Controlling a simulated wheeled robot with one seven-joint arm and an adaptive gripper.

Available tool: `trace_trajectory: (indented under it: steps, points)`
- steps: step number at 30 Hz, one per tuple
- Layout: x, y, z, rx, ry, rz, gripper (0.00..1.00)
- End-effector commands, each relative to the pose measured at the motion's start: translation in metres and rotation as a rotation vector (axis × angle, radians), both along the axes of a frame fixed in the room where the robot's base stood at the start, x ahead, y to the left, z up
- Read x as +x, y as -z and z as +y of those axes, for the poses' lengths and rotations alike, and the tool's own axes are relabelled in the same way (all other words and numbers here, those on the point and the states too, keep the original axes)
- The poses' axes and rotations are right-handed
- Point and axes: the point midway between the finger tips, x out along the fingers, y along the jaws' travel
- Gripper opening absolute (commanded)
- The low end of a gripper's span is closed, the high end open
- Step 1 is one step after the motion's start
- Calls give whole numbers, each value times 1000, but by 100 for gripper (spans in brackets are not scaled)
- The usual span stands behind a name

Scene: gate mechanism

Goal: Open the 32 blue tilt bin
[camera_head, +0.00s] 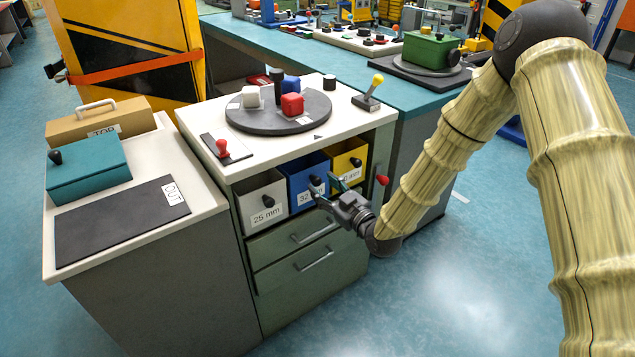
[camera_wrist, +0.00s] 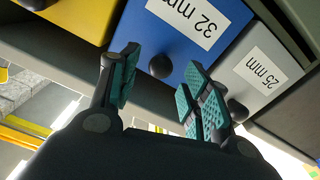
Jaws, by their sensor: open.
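The blue tilt bin (camera_head: 299,177) sits in the cabinet between a white bin and a yellow bin. It bears a label partly hidden by my gripper in the head view; in the wrist view the blue bin (camera_wrist: 160,40) shows an upside-down "32 mm" label. Its black round knob (camera_wrist: 161,66) is ahead of and between my fingers, with no contact visible. My gripper (camera_head: 325,190) is in front of the blue bin, open and empty. In the wrist view my gripper (camera_wrist: 160,90) shows teal finger pads apart on either side of the knob.
The white "25 mm" bin (camera_head: 262,199) is left and the yellow bin (camera_head: 350,158) right, each with a black knob. A red-knobbed lever (camera_head: 382,180) sticks out at the right. Drawers (camera_head: 300,262) lie below. A turntable (camera_head: 248,118) with blocks is on top.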

Motion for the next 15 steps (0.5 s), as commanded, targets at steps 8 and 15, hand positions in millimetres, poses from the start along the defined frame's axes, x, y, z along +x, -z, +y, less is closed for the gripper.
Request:
trace_trajectory:
  steps: [8, 15]
  points:
    - [25, 1, 19, 1, -1, 2, 47]
    - [30, 1, 22, 1, 0, 2, 47]
